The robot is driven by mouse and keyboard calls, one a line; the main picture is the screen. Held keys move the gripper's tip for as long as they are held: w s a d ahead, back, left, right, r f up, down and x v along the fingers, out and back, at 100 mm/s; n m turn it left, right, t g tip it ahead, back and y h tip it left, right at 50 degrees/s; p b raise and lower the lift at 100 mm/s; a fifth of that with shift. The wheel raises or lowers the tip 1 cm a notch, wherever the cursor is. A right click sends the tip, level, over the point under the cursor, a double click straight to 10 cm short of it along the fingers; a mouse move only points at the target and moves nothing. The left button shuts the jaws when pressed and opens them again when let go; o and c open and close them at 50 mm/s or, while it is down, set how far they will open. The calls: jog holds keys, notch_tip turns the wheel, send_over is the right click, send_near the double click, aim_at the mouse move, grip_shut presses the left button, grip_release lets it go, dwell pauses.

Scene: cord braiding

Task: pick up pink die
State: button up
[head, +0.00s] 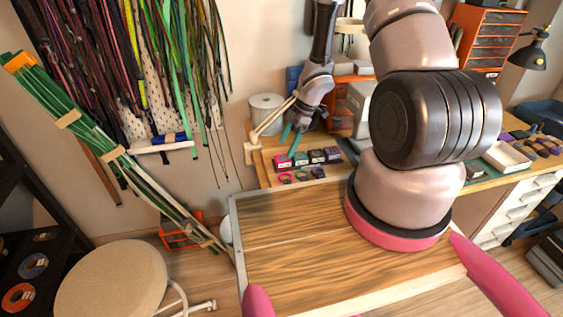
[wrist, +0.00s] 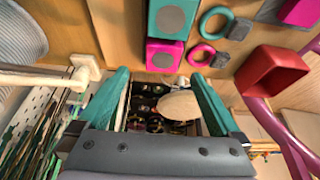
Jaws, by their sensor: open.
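A pink block with a grey round spot on its face, which looks like the pink die (wrist: 153,60), sits in the wrist view beside a teal block (wrist: 165,33). In the head view the pink die (head: 279,162) is at the left end of a row of small blocks on the back workbench. My gripper (wrist: 159,76) has two teal fingers, spread apart with nothing between them. The pink die lies just beyond the fingertips in the wrist view. In the head view my gripper (head: 289,142) hangs above the left end of the row.
A pink ring (wrist: 201,46) and a teal ring (wrist: 204,22) lie near the die. A red open box (wrist: 272,70) stands to the right in the wrist view. A white canister (head: 266,113) and a wooden peg arm (head: 268,127) are left of my gripper.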

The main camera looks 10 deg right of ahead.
aim_at(283, 158)
jog(key=x, duration=0.5)
jog(key=shift+s+d+f, duration=0.2)
jog(key=shift+d, duration=0.2)
jog(key=shift+c, duration=0.3)
grip_shut()
